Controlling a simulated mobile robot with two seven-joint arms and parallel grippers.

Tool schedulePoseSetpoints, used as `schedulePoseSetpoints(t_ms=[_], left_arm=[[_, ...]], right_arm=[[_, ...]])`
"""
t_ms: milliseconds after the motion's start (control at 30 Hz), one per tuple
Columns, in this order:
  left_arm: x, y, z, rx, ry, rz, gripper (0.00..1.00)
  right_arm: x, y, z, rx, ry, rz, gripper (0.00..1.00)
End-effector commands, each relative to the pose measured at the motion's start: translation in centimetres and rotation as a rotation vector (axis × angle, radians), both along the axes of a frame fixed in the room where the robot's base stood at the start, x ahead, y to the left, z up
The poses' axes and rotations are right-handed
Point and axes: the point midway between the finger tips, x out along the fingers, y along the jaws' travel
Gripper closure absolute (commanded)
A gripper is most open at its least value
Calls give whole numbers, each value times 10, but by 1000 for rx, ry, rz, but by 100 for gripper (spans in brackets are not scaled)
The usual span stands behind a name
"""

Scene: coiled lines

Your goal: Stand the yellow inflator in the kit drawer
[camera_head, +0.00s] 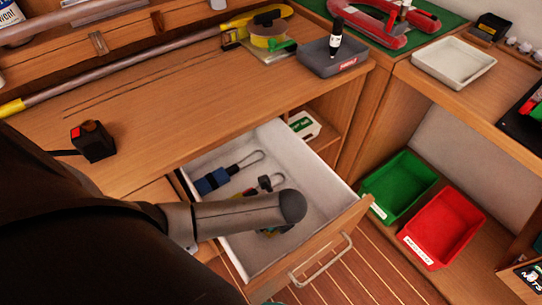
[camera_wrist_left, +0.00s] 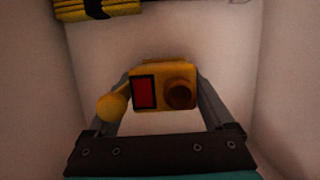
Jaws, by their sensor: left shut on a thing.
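The yellow inflator (camera_wrist_left: 163,86), with a red panel and a dark round knob, sits between the fingers of my left gripper (camera_wrist_left: 167,90) in the left wrist view. The gripper is shut on it. A yellow ball-like end shows beside the left finger. The kit drawer (camera_head: 333,217) is pulled open in the head view, and its pale walls also show in the left wrist view (camera_wrist_left: 287,85). My left wrist reaches over the drawer and hides most of the gripper and inflator. I cannot tell whether the inflator touches the drawer floor. My right gripper is not in view.
A blue item with a metal loop (camera_head: 213,181) lies in the drawer's back left. A dark and yellow piece (camera_head: 268,182) shows beside my wrist. Green (camera_head: 399,187) and red (camera_head: 444,228) bins stand right of the drawer. A black device (camera_head: 93,142) sits on the bench.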

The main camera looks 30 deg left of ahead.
Motion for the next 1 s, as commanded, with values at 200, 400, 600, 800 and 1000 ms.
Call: schedulePoseSetpoints(t_ms=[200, 400, 600, 800, 1000], left_arm=[[1, 0, -1, 0, -2, 1, 81], [0, 0, -2, 0, 0, 1, 0], [0, 0, -1, 0, -1, 1, 0], [-1, -4, 16, -2, -1, -1, 0], [-5, -15, 58, -2, -3, -2, 0]], right_arm=[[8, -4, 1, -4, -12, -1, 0], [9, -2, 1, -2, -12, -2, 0], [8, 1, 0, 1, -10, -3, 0], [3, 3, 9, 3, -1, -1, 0], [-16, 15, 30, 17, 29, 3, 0]])
